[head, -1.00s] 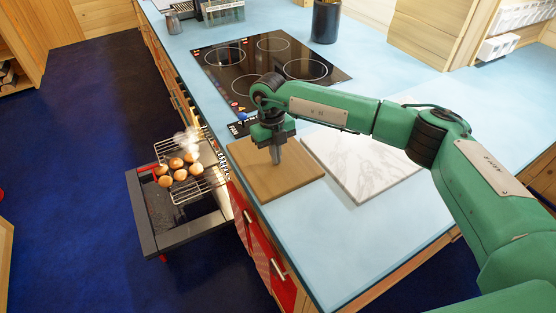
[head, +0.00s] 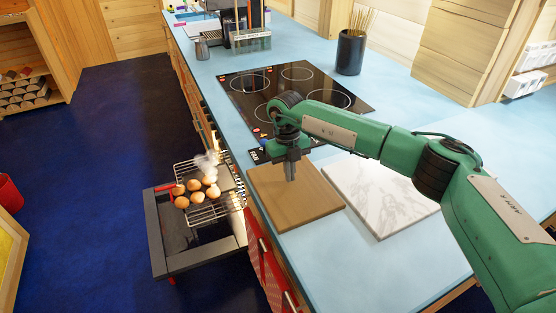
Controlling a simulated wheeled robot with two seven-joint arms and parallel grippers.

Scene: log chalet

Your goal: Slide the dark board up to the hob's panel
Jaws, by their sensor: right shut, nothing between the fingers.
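The dark board, a brown wooden board (head: 306,208), lies flat on the blue counter in front of the hob. The hob's black glass panel (head: 345,99) has ring markings and lies behind the board, partly hidden by my arm. A narrow gap seems to separate them; my gripper hides part of it. My right gripper (head: 291,177) points down over the far part of the board, shut and empty. I cannot tell whether its fingertips touch the board. My left gripper is not in view.
A white marble slab (head: 381,194) lies right of the board. The front counter (head: 370,267) is clear.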

